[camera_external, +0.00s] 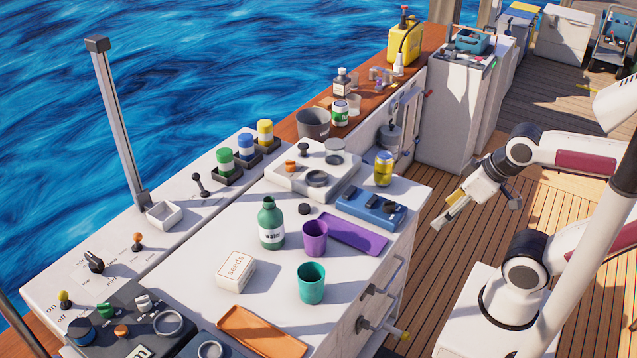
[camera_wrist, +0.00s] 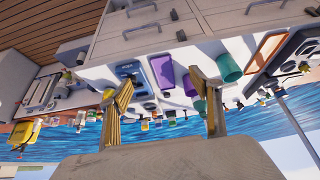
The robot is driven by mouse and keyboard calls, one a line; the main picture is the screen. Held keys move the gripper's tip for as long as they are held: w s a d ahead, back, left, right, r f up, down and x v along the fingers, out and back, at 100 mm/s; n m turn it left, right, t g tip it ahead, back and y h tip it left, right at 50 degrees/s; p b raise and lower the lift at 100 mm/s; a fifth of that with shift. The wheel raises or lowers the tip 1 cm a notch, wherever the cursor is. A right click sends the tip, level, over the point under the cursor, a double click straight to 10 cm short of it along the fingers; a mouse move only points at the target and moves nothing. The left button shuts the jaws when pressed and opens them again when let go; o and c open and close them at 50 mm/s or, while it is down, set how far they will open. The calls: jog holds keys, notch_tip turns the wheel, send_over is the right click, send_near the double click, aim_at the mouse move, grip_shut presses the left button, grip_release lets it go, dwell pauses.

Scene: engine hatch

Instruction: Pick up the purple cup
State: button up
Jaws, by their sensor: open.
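The purple cup (camera_external: 315,238) stands upright on the white counter, between the green bottle (camera_external: 271,223) and the purple tray (camera_external: 352,234). The teal cup (camera_external: 311,283) stands just in front of it. My gripper (camera_external: 452,214) is open and empty, off the counter's right side over the deck, well apart from the cup. In the wrist view, which is upside down, my gripper's two fingers (camera_wrist: 160,74) are spread wide. The purple cup (camera_wrist: 189,86) shows there beside the right finger, and the teal cup (camera_wrist: 229,69) lies beyond that finger.
A white seeds box (camera_external: 236,271) and an orange tray (camera_external: 262,332) lie left of and in front of the cups. A handle (camera_external: 385,325) juts from the counter's front.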

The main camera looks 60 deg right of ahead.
jog(key=shift+o, duration=0.6)
jog(key=w+d+n+t+h, duration=0.1)
jog(key=w+d+n+t, duration=0.2)
jog(key=w, duration=1)
jog(key=w+d+n+t+h, duration=0.15)
jog(key=w+d, duration=0.45)
jog(key=w, duration=0.7)
jog(key=w+a+f+n+t+y, duration=0.2)
jog(key=w+a+f+y, duration=0.1)
jog(key=w+y, duration=0.15)
jog(key=a+f+n+g+y, duration=0.1)
jog(key=a+f+y, duration=0.2)
jog(key=s+a+f+n+g+y, duration=0.1)
jog(key=a+f+n+y, duration=0.1)
jog(key=a+f+y, duration=0.1)
jog(key=s+a+f+n+g+y, duration=0.1)
jog(key=a+f+y, duration=0.2)
jog(key=f, duration=0.1)
jog(key=shift+f+n+g, duration=0.1)
jog(key=shift+n+g, duration=0.15)
jog(key=shift+s+a+f+y, duration=0.2)
jog(key=shift+s+a+y, duration=0.25)
jog(key=shift+s+y, duration=0.2)
